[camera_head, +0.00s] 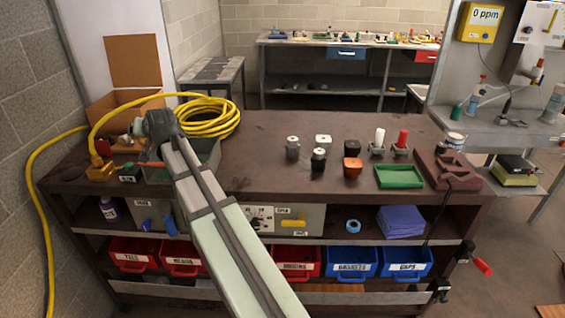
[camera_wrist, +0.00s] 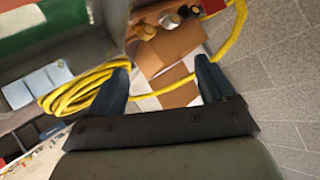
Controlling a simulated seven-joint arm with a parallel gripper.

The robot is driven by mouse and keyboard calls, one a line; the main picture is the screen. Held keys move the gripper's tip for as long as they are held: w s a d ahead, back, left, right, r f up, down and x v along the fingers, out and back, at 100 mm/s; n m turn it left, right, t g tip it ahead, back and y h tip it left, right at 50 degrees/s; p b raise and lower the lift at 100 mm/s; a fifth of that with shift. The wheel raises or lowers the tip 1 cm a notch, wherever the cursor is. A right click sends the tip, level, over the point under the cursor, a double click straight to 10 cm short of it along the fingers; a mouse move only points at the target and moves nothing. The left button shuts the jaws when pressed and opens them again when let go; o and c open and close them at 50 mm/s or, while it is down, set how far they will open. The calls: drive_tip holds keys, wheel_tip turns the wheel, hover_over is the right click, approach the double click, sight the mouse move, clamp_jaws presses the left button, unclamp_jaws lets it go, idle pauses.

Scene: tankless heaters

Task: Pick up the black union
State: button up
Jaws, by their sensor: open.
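The black union is most likely the small black piece with a pale top (camera_head: 318,160), standing upright on the brown workbench (camera_head: 265,180) right of centre. It is not visible in the wrist view. My gripper (camera_wrist: 161,66) is open, with nothing between its fingers. In the head view my arm reaches to the bench's left side, so my gripper is well to the left of the black piece and apart from it.
A coiled yellow hose (camera_head: 212,118) and cardboard box (camera_head: 115,102) are at the bench's left. Beside the black piece stand a dark grey piece (camera_head: 292,149), a cream piece (camera_head: 323,142) and an orange-and-black piece (camera_head: 352,170). A green tray (camera_head: 400,176) lies farther right. Bench centre is clear.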

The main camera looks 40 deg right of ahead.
drive_tip(key=s+d, duration=0.2)
drive_tip(key=d, duration=0.2)
drive_tip(key=s+d+m+g+h, duration=0.1)
drive_tip(key=s+d, duration=0.1)
drive_tip(key=d, duration=0.3)
drive_tip(key=s+d+m+g+h, duration=0.1)
drive_tip(key=s+d, duration=0.1)
drive_tip(key=d, duration=0.2)
drive_tip(key=shift+d+f, duration=0.25)
drive_tip(key=shift+f, duration=0.15)
drive_tip(key=s+d+m+g+h, duration=0.2)
drive_tip(key=s+d+g, duration=0.1)
drive_tip(key=s+d, duration=0.65)
drive_tip(key=m+g, duration=0.5)
drive_tip(key=g, duration=0.1)
approach(319, 159)
drive_tip(key=x, duration=0.4)
drive_tip(key=d+x, duration=0.1)
drive_tip(key=x, duration=0.1)
drive_tip(key=shift+w+d, duration=0.1)
drive_tip(key=shift+w, duration=0.15)
drive_tip(key=shift+h, duration=0.3)
drive_tip(key=shift+w+a+x, duration=0.1)
drive_tip(key=shift+w+x, duration=0.05)
drive_tip(key=shift+x, duration=1.2)
drive_tip(key=shift+w+a+x, duration=0.15)
drive_tip(key=shift+w+x, duration=0.05)
drive_tip(key=shift+x, duration=1.1)
drive_tip(key=shift+c, duration=0.5)
drive_tip(key=c, duration=1.4)
